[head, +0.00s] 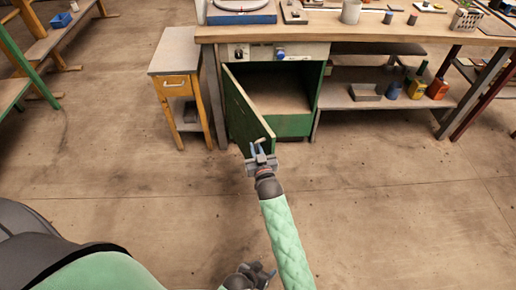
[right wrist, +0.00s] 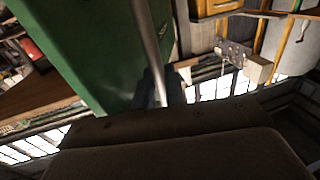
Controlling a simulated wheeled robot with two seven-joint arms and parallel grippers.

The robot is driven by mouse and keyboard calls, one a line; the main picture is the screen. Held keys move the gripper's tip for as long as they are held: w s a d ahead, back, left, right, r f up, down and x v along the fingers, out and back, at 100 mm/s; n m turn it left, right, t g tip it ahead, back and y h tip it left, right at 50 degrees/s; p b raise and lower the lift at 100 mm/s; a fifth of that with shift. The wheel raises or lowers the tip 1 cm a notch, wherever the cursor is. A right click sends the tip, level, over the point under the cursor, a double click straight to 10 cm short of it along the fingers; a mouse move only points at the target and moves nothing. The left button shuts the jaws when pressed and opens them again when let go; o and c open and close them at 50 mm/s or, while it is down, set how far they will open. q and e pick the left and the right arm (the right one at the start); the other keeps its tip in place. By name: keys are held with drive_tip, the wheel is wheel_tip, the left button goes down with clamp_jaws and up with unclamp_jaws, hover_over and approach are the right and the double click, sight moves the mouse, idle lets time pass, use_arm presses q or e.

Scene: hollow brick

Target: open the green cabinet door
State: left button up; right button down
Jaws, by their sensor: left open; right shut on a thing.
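The green cabinet (head: 293,125) stands under the workbench. Its green door (head: 243,110) is swung partway out, hinged at the left, and the shelf space inside shows. My right gripper (head: 259,151) is at the door's free edge, shut on the door handle (right wrist: 149,45), a pale metal bar beside the green door panel (right wrist: 98,45) in the right wrist view. The fingertips are dark there and partly hidden by the gripper body. My left gripper (head: 262,272) is low in the head view, open, empty and well away from the door.
A small wooden stand with a yellow drawer (head: 175,85) is just left of the open door. The workbench top (head: 330,28) carries several items. A lower shelf (head: 345,101) to the right holds boxes and containers. The floor in front is clear.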

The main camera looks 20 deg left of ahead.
drive_tip(key=shift+a+r, duration=0.1)
drive_tip(key=c, duration=1.8)
unclamp_jaws()
drive_tip(key=shift+v, duration=3.9)
